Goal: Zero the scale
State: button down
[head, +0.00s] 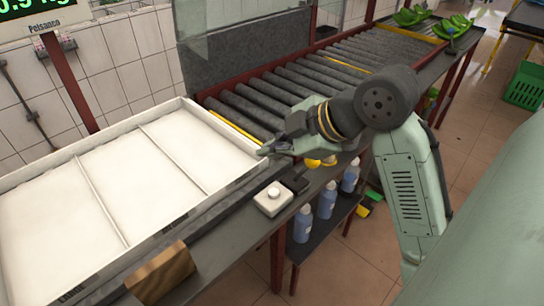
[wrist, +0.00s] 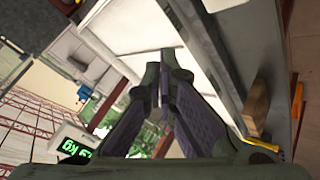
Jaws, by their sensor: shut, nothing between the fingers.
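The scale has a wide white tray (head: 150,125) with raised walls and thin dividers, which looks empty. Its green-lit display (head: 40,8) at the top left is cut off and reads something like "0.9 kg"; it also shows, tilted, in the wrist view (wrist: 75,145). A small white box with a round white button (head: 273,190) sits on the dark bench edge right of the tray.
A dark roller conveyor (head: 310,82) runs behind to the upper right, where green bananas (head: 455,25) lie. A brown block (head: 162,275) sits at the bench's front edge. Blue bottles (head: 327,200) stand on the shelf below. A small dark object (head: 295,180) is beside the button box.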

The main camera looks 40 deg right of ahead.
jog(key=b, duration=0.5)
send_over(273, 194)
notch_tip(273, 194, down, 7)
jog(key=shift+f, duration=0.1)
jog(key=shift+f+b, duration=0.5)
jog(key=shift+f, duration=0.3)
dwell(0.5)
jog(key=shift+f+b, duration=0.45)
jog(key=shift+b, duration=0.1)
jog(key=shift+f+b, duration=0.45)
dwell(0.5)
jog(key=shift+r, duration=0.1)
jog(key=shift+r+p, duration=0.6)
jog(key=shift+r, duration=0.2)
